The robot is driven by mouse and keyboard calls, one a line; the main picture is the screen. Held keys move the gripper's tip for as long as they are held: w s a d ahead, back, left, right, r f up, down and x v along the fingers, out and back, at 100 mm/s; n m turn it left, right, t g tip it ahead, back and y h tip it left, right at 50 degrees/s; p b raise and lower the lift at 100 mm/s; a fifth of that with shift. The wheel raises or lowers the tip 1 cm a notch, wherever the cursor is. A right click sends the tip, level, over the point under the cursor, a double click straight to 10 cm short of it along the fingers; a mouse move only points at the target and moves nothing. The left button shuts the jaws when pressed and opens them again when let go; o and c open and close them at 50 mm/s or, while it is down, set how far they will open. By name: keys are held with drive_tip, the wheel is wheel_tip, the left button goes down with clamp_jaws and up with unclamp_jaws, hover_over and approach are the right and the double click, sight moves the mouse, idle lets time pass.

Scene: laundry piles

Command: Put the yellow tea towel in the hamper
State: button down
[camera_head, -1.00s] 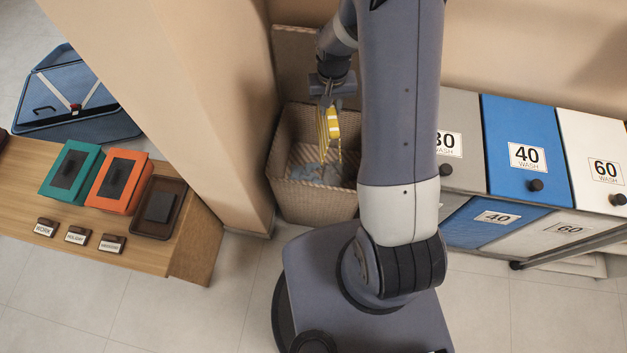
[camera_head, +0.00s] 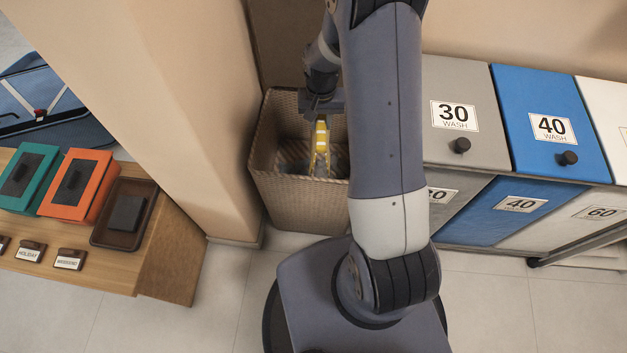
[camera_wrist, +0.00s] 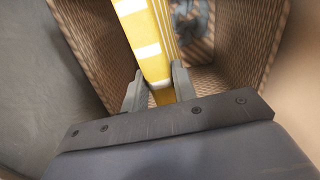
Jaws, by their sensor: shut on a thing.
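The yellow tea towel (camera_head: 321,140) with white stripes hangs from my gripper (camera_head: 320,112). The towel also shows in the wrist view (camera_wrist: 148,40), pinched between the two fingers of my gripper (camera_wrist: 158,88). The hamper (camera_head: 295,205) is an open woven tan basket against the wall. The towel hangs over and within the hamper's mouth; in the wrist view the hamper's walls (camera_wrist: 240,40) rise on both sides of it. My arm hides the hamper's right part in the head view.
Grey-blue cloth (camera_wrist: 192,22) lies in the hamper. A wall pillar (camera_head: 205,120) stands close on its left. The wash bins (camera_head: 465,120), marked 30, 40 and 60, stand right. A wooden bench (camera_head: 165,250) with orange and teal boxes is at left. Floor in front is clear.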

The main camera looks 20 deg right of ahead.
wheel_tip(320, 180, down, 22)
drive_tip(key=m+b, duration=0.1)
drive_tip(key=b, duration=1.2)
drive_tip(key=shift+w+d+r, duration=0.2)
drive_tip(key=shift+w+d, duration=0.05)
drive_tip(key=shift+d, duration=0.15)
drive_tip(key=shift+f+b, duration=0.15)
drive_tip(key=shift+b, duration=0.2)
drive_tip(key=c, duration=1.1)
unclamp_jaws()
drive_tip(key=shift+c, duration=0.2)
wheel_tip(320, 180, up, 12)
drive_tip(key=p, duration=0.4)
drive_tip(key=shift+a, duration=0.1)
